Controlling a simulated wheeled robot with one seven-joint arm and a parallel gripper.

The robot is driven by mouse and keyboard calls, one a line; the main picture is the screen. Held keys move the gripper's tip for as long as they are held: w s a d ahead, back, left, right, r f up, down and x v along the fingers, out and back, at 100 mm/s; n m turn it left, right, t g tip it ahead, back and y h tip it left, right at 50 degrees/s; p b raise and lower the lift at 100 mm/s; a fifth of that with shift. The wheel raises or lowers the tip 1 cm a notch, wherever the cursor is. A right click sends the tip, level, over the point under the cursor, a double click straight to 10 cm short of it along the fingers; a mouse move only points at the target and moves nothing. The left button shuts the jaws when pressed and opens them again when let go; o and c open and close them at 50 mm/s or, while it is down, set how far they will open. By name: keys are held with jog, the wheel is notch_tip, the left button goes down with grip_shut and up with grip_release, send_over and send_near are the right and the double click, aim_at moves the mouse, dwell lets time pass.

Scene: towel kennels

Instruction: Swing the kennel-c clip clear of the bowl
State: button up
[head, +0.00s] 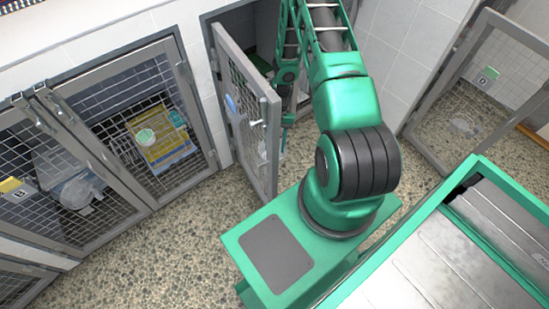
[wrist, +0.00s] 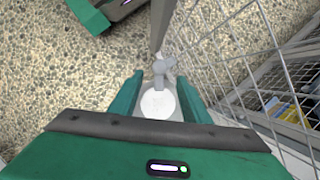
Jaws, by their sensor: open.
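An open mesh kennel door (head: 238,70) stands in the middle of the head view, with a blue round tag (head: 231,105) whose letter I cannot read. A grey metal fitting (wrist: 163,68), perhaps the clip, shows in the wrist view by the door's frame post. A white round piece (wrist: 158,104) lies below it in the picture, between my fingers; whether it is part of the clip or the bowl I cannot tell. My gripper (wrist: 158,90) is open around this piece; contact is unclear. In the head view my arm largely hides the gripper.
Closed mesh kennels stand at left, one with a yellow B tag (head: 12,186), another with a yellow package (head: 165,146) behind its mesh. A kennel door with a D tag (head: 487,77) stands at right. Speckled floor (head: 165,255) is clear in front of the left kennels.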

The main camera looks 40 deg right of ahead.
jog(key=x, duration=0.7)
jog(key=shift+f, duration=0.1)
